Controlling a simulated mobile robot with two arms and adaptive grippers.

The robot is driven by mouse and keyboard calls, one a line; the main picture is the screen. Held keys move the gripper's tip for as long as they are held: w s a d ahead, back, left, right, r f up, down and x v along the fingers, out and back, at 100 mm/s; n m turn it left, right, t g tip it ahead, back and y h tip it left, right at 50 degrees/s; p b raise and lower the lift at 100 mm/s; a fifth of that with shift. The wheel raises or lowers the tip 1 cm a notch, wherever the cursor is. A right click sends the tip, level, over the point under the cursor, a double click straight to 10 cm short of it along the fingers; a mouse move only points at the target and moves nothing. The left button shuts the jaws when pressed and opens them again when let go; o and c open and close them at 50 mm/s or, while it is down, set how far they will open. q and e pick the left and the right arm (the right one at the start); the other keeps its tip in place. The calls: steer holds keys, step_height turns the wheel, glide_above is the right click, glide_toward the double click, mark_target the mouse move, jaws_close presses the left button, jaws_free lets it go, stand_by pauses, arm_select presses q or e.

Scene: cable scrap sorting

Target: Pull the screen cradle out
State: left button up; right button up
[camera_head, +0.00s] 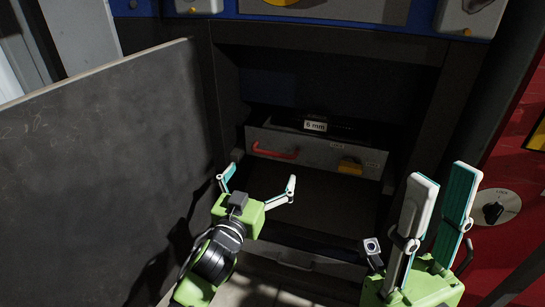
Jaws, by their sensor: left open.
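The screen cradle (316,146) looks to be the grey-fronted drawer inside the dark cabinet, with a "6 mm" label (315,126) on top. It has a red handle (274,151) on its left part and a yellow latch (350,166) on its right part. My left gripper (259,182) is open and empty in front of and below the red handle, apart from it as far as I can tell. My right gripper (446,190) is at the lower right, pointing up, its two fingers apart with nothing between them.
A large dark door panel (95,160) stands open on the left. A red panel with a rotary lock knob (494,212) is at the right. A lower drawer front (300,260) lies beneath the opening. The cabinet's dark side walls bound the space around the cradle.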

mark_target(273, 153)
arm_select(q)
steer(key=b+x, duration=0.2)
steer(key=x, duration=0.7)
steer(key=shift+f+b, duration=0.15)
steer(key=shift+b, duration=0.2)
